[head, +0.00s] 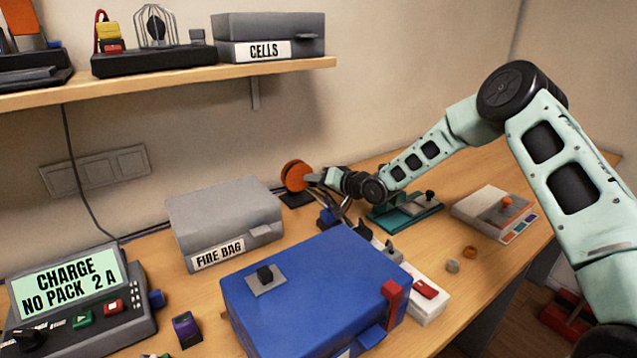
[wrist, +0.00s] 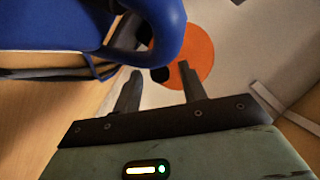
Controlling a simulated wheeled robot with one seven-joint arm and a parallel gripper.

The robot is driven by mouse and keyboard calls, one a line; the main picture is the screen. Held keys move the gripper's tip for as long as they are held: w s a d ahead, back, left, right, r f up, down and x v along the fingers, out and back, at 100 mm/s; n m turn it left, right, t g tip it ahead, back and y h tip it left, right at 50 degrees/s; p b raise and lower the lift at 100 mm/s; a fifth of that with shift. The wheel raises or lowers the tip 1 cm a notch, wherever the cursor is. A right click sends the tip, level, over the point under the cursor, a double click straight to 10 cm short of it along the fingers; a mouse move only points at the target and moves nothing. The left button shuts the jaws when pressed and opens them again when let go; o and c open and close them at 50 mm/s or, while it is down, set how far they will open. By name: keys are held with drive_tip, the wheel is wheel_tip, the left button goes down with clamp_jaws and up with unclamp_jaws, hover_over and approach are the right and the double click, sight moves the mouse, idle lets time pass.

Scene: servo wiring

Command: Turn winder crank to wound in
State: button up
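The winder shows as an orange disc (head: 296,175) on a dark base by the wall in the head view. In the wrist view the orange disc (wrist: 198,52) is partly covered by a blue curved part and a finger. A black knob (wrist: 160,74), which looks like the crank's grip, shows at the disc's lower left edge. My gripper (wrist: 158,82) has its two fingers apart, with the knob seen in the gap between them. In the head view my gripper (head: 316,179) is just right of the disc. I cannot tell whether the fingers touch the knob.
A blue curved part (wrist: 170,25) is close to the fingers in the wrist view. The grey FIRE BAG box (head: 224,220) stands left of the winder, and a large blue case (head: 315,285) stands in front. A green tray (head: 400,213) lies to the right.

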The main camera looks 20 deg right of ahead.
wheel_tip(320, 180, up, 10)
drive_tip(key=b, duration=0.1)
idle(0.4)
